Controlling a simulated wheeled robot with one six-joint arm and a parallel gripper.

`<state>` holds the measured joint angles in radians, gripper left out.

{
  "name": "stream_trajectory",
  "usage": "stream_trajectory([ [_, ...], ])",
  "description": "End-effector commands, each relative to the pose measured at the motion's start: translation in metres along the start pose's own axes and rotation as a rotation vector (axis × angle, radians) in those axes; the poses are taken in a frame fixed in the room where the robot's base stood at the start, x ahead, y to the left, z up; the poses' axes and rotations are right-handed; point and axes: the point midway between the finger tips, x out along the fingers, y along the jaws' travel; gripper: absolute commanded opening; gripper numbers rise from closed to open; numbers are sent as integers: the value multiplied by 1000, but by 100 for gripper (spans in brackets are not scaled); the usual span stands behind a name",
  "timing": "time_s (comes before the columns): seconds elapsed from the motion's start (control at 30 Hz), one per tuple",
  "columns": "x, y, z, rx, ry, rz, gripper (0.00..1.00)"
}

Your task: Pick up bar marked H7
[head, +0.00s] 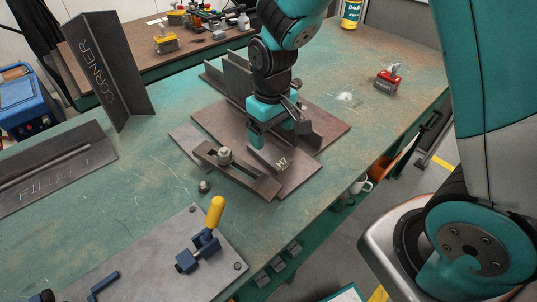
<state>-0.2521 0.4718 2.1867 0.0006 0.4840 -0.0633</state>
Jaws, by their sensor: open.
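The bar marked H7 (282,164) is a dark grey steel piece lying on a brown steel plate (312,171) in the middle of the bench. Its near end with the white H7 marking shows; its far part is hidden under my gripper. My gripper (279,135) is open, pointing down directly over the far part of the bar. Its left finger appears beside the bar; I cannot tell whether either finger touches it.
A clamp strap with a bolt (224,156) lies close to the bar's left. Upright plates (236,75) stand behind my gripper. A yellow-handled toggle clamp (213,214) is at the front, an angle piece marked CORNER (108,72) at the left. The bench's right side is mostly clear around a red block (387,81).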

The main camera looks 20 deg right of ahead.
Motion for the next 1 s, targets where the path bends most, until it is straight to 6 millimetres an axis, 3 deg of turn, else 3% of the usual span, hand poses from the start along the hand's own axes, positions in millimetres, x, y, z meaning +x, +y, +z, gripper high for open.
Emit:
stream_trajectory([
  [0.17, 13, -2, 0, 0, -2, 0, 83],
  [0.43, 52, -6, 0, 0, -3, 0, 83],
  [0.73, 57, -6, 0, 0, 1, 0, 83],
  [1.0, 57, -6, 0, 0, 1, 0, 23],
])
